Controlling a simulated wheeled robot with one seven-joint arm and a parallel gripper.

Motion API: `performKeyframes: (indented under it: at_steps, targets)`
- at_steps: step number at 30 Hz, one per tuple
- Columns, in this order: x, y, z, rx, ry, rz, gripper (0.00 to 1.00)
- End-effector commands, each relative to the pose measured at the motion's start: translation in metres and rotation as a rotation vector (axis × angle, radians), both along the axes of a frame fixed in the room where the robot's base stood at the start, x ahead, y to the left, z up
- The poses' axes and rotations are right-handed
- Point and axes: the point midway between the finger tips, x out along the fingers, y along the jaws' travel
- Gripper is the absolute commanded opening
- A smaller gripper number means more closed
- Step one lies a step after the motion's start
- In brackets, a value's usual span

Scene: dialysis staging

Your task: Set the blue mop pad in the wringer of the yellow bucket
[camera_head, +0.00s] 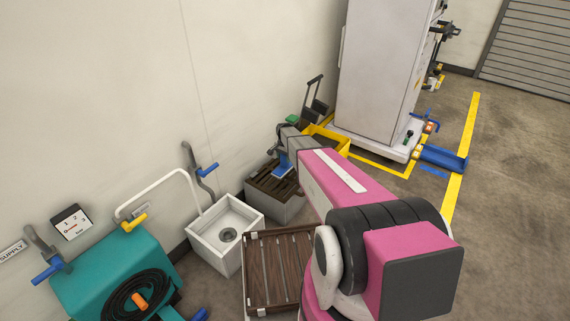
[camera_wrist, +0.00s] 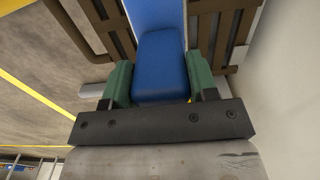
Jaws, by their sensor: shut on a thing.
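The blue mop pad (camera_head: 283,171) hangs from my gripper (camera_head: 284,158) over or near a dark slatted grate in the head view. In the wrist view the pad (camera_wrist: 160,65) lies between the two green fingers (camera_wrist: 152,84), which are shut on it. More blue extends behind it, against brown slats. The yellow bucket (camera_head: 331,139) stands just beyond my wrist, against the white cabinet, and my arm hides part of it. A dark wringer with an upright handle (camera_head: 315,96) rises at its back left. I cannot tell whether the pad touches the slats.
The dark-slatted grey box (camera_head: 289,211) stands by the wall. A white sink (camera_head: 211,246), a brown slatted bench (camera_head: 276,266) and a teal reel unit (camera_head: 108,270) are nearer. The tall white cabinet (camera_head: 380,75) stands behind the bucket. Open floor (camera_head: 505,210) lies to the right.

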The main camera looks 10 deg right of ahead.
Motion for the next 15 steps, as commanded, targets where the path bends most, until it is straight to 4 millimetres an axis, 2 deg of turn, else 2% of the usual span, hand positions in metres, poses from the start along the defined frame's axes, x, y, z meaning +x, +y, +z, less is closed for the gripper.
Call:
performKeyframes:
  at_steps: [5, 12, 15]
  targets:
    - [0.006, -0.005, -0.01, 0.0, 0.0, 0.0, 0.34]
    - [0.006, -0.005, -0.041, 0.0, 0.001, 0.001, 0.34]
    - [0.005, -0.005, -0.045, 0.0, 0.0, 0.001, 0.34]
